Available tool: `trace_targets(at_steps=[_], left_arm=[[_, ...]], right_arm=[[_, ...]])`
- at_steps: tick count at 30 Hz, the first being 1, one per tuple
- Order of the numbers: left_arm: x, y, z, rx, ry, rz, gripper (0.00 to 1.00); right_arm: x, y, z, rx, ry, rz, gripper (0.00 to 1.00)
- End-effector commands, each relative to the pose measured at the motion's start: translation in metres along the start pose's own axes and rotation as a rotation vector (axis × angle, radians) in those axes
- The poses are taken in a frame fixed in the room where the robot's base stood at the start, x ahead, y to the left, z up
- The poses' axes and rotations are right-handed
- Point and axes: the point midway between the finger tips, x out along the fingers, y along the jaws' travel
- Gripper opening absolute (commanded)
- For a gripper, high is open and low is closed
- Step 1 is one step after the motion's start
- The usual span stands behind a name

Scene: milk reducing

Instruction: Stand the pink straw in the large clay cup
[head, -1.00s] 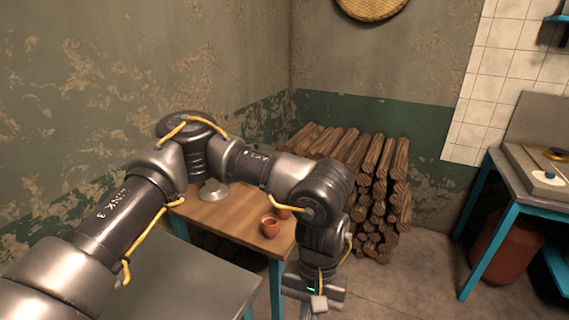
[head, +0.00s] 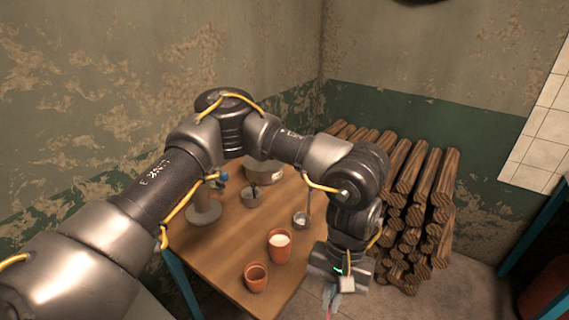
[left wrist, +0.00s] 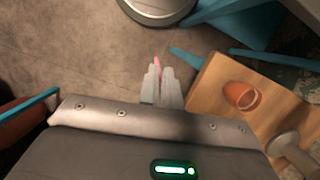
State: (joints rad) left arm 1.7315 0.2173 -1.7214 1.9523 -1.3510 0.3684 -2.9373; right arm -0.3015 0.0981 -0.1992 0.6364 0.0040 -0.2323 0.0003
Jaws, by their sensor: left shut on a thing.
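My left gripper (head: 333,298) points down beyond the right edge of the wooden table, over the floor. It is shut on the pink straw (head: 327,313), whose pink tip shows between the fingers in the left wrist view (left wrist: 156,62). Most of the straw is hidden. The large clay cup (head: 280,249) stands upright on the table with white stuff inside, to the left of my gripper. A smaller clay cup (head: 257,278) stands in front of it. One clay cup (left wrist: 239,94) shows in the left wrist view; I cannot tell which. My right gripper is out of view.
The wooden table (head: 235,245) also bears a metal ladle (head: 300,218), a small dark bowl (head: 252,197), a pot (head: 265,173) and a grey stand-like object (head: 203,210). Stacked logs (head: 425,210) stand behind and right of my gripper. Bare floor lies below it.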

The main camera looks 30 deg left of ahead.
Motion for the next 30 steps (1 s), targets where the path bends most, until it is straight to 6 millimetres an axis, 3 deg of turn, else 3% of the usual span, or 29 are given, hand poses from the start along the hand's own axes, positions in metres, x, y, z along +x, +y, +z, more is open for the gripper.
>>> trace_targets(at_steps=[5, 12, 18, 24, 30], left_arm=[[-0.043, -0.019, -0.015, -0.271, -0.002, 0.08, 0.0], [-0.124, -0.081, -0.047, -0.938, -0.003, 0.266, 0.0], [-0.171, -0.136, -0.063, -1.402, -0.002, 0.393, 0.0], [-0.194, -0.169, -0.07, -1.661, -0.001, 0.464, 0.0], [-0.197, -0.178, -0.071, -1.732, -0.001, 0.482, 0.0]], right_arm=[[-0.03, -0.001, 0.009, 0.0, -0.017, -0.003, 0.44], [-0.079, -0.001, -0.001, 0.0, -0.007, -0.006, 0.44], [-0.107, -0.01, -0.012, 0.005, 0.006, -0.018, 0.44], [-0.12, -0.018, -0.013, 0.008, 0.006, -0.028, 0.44], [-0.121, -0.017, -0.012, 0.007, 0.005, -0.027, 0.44]])
